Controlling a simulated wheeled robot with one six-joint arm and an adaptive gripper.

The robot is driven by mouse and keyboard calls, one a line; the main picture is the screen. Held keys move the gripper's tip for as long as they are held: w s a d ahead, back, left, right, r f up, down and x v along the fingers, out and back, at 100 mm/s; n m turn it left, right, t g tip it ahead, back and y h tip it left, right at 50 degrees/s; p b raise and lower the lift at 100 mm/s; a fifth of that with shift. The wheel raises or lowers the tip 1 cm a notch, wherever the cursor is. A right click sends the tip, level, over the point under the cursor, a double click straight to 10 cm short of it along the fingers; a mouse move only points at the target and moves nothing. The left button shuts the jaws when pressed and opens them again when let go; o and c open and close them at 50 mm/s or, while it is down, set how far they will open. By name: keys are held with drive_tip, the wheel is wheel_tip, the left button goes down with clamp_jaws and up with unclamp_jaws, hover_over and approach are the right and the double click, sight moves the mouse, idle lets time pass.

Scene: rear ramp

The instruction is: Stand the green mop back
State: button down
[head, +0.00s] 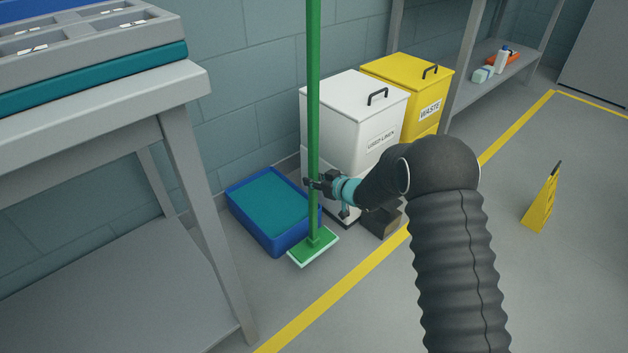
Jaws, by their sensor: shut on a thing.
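The green mop (313,110) stands close to upright in the middle of the head view. Its pole runs up out of the top of the picture. Its flat green head with a pale underside (314,246) is low, in front of the blue tray's right corner; I cannot tell whether it touches the floor. My gripper (313,185) is shut on the lower part of the green pole, reaching in from the right. The pole hides part of the fingers.
A blue tray (283,243) with a teal inside lies on the floor by the wall. White (340,120) and yellow (408,75) bins stand behind. A grey table (185,85) is at left. A small yellow floor sign (543,200) stands right, beyond a yellow floor line. Floor at right is mostly clear.

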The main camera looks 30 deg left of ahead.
sight(316, 195)
drive_tip(key=shift+f+b, duration=2)
drive_tip(key=shift+f, duration=0.9)
idle(2.9)
drive_tip(key=c, duration=0.9)
unclamp_jaws()
drive_tip(key=shift+o, duration=0.2)
drive_tip(key=shift+f, duration=0.25)
drive_tip(key=v, duration=1.2)
